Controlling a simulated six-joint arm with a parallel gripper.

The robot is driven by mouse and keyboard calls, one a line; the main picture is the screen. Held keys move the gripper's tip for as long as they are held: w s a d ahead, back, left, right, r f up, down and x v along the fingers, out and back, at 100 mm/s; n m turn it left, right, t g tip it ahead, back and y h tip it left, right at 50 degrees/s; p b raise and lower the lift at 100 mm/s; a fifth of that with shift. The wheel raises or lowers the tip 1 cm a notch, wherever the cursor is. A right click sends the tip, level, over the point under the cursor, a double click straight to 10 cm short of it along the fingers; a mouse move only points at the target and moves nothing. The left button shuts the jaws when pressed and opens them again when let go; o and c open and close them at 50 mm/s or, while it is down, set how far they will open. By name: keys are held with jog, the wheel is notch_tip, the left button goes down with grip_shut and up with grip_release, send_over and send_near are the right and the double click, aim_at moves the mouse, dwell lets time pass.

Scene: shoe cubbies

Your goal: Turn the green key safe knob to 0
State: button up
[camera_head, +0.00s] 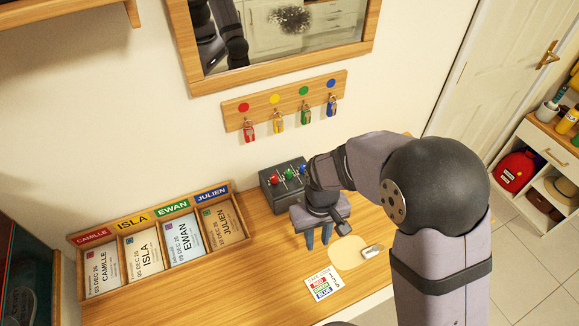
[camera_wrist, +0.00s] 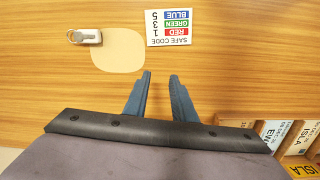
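The key safe (camera_head: 282,199) is a dark grey box on the wooden counter against the wall. Its face carries a red knob (camera_head: 273,180), a green knob (camera_head: 289,174) and a blue knob (camera_head: 302,169) in a row. The green knob is the middle one; its setting is too small to read. My gripper (camera_head: 318,240) is in front of and below the safe, fingers pointing down over the counter. In the wrist view its two fingers (camera_wrist: 160,78) stand apart with nothing between them. The safe does not show in the wrist view.
A safe code card (camera_head: 323,284) lies on the counter near a pale round-cornered mat (camera_head: 346,249) and a small metal-and-white object (camera_head: 372,251). A wooden tray (camera_head: 128,284) with name cards stands left. A key rack (camera_head: 290,98) hangs above the safe.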

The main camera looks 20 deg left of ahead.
jog(key=w+a+r+t+y, duration=0.1)
jog(key=w+a+r+t, duration=0.1)
jog(key=w+a, duration=0.55)
jog(key=t+y, duration=0.2)
send_near(289, 172)
jog(key=shift+m, duration=0.4)
jog(key=shift+p+x, duration=1.3)
jog(key=shift+x, duration=2.9)
grip_shut()
